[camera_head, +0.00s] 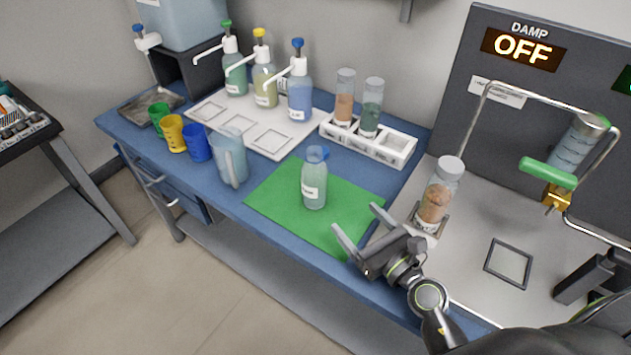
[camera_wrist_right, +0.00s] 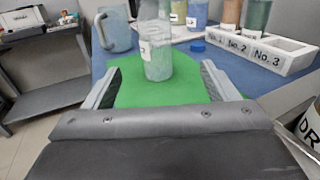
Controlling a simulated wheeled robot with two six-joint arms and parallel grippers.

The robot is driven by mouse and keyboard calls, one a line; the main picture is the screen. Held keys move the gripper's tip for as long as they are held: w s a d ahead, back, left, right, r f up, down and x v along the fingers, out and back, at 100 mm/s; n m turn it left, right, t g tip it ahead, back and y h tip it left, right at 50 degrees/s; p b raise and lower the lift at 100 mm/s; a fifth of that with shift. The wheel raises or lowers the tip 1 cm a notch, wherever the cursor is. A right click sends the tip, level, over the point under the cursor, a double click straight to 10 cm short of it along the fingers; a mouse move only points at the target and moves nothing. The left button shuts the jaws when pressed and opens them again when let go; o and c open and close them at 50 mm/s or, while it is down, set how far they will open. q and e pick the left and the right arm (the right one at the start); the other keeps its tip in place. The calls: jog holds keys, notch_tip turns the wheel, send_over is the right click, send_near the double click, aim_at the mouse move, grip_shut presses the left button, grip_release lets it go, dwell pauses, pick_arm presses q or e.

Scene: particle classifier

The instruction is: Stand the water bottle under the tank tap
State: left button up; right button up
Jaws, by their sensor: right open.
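The water bottle (camera_head: 314,186), clear with a pale liquid and a white label, stands upright on the green mat (camera_head: 275,212). In the right wrist view the bottle (camera_wrist_right: 158,60) stands ahead, its top cut off by the frame. A blue cap (camera_wrist_right: 197,46) lies on the table behind it. In the head view the cap (camera_head: 317,153) shows just behind the bottle's mouth. The blue tank (camera_head: 185,18) with a white tap (camera_head: 147,41) is at the back left. My right gripper (camera_head: 359,222) is open and empty, short of the bottle, fingers pointing toward it. My left gripper is not in view.
A pitcher (camera_head: 231,160) and small coloured cups (camera_head: 172,134) stand left of the bottle. Pump bottles (camera_head: 264,80) stand on a white tray behind. A white rack (camera_head: 367,142) holds two tubes. A metal tray (camera_head: 137,107) lies below the tank tap. A brown-filled jar (camera_head: 437,198) stands at right.

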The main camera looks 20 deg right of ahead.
aim_at(314, 176)
jog(key=p+x, duration=0.1)
jog(key=x, duration=0.8)
jog(key=shift+w+a+r+p, duration=0.1)
jog(key=shift+w+a+p, duration=0.05)
jog(key=shift+w+p, duration=0.2)
jog(key=shift+a+p+x, duration=0.15)
jog(key=shift+p+x, duration=0.05)
jog(key=shift+x, duration=1.4)
jog(key=shift+a+p+x, duration=0.15)
jog(key=shift+p+x, duration=0.05)
jog(key=shift+x, duration=1.4)
jog(key=shift+s+r, duration=0.15)
jog(key=shift+r, duration=0.1)
jog(key=shift+c, duration=0.3)
jog(key=c, duration=1)
